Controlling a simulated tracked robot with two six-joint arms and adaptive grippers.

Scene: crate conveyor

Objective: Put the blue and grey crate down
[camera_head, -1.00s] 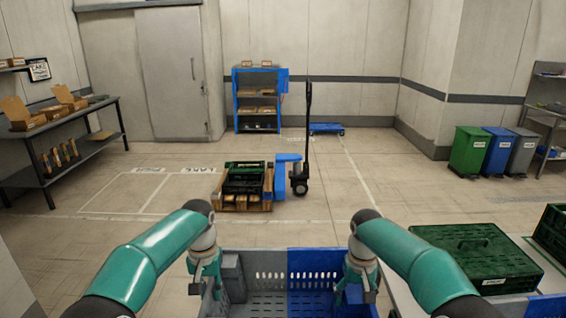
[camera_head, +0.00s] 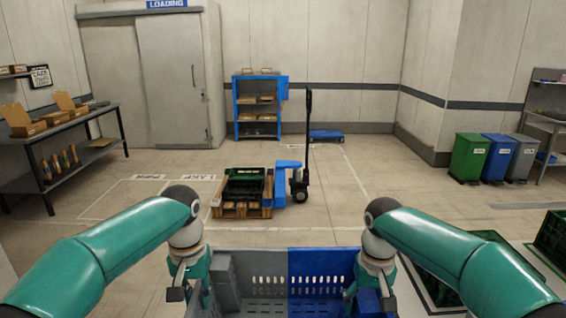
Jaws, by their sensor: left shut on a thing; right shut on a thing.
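The blue and grey crate (camera_head: 268,281) is at the bottom middle of the head view, grey on its left half and blue on its right half. It has slotted walls, looks roughly level and its inside shows nothing. My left gripper (camera_head: 188,286) is shut on its left grey side. My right gripper (camera_head: 369,292) is shut on its right blue side. The crate's lower part is cut off by the picture's edge, so what is under it is hidden.
Ahead, a pallet (camera_head: 229,211) bears a dark green crate (camera_head: 245,174), beside a blue pallet jack (camera_head: 287,165). Green crates (camera_head: 552,240) stand at the right, one partly behind my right arm. A workbench (camera_head: 75,121) stands left. Floor between crate and pallet looks clear.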

